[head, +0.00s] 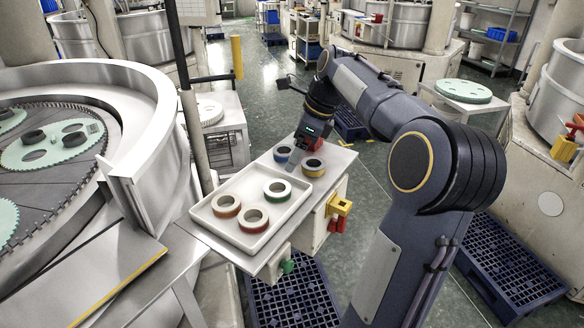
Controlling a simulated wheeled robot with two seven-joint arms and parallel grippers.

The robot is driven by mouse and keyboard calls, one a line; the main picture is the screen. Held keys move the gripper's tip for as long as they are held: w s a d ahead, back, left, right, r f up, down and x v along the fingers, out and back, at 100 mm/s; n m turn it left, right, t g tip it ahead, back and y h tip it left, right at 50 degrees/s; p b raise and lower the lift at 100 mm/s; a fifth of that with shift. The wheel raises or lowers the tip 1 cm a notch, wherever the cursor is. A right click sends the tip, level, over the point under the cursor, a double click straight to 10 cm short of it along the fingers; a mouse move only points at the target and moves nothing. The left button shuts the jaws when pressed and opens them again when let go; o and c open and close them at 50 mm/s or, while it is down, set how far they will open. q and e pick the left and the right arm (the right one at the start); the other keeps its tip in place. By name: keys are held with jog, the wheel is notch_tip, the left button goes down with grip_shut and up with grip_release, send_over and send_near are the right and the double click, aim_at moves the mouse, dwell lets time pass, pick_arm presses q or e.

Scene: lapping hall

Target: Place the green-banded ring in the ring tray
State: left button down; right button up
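A white ring tray (250,194) sits on a small metal table. The green-banded ring (277,191) lies flat in the tray, toward its back right. An orange-banded ring (227,206) and a red-banded ring (253,220) lie in the tray too. Behind the tray, a blue-banded ring (282,154) and a yellow-banded ring (313,168) lie on the bare table top. My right gripper (295,164) points down between these two rings, apart from the green-banded ring. Its fingers are small and dark, so their opening is unclear. My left gripper is out of view.
A large round lapping machine (125,95) with a raised rim stands at the left. A grey post (190,120) rises left of the table. A yellow fitting (340,206) sticks out of the table's right side. Blue pallets (512,262) lie on the floor.

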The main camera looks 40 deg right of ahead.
jog(key=s+a+f+n+t, duration=0.1)
jog(key=s+a+n, duration=0.3)
jog(key=a+n, duration=0.25)
jog(key=s+a+f+n, duration=0.1)
jog(key=s+a+n, duration=0.2)
jog(key=a+n, duration=0.35)
jog(key=s+a+f+n+t+y, duration=0.1)
jog(key=s+a+f+n, duration=0.9)
jog(key=n, duration=0.4)
jog(key=shift+s+a+n, duration=0.3)
jog(key=shift+s+a, duration=0.25)
jog(key=shift+a, duration=0.45)
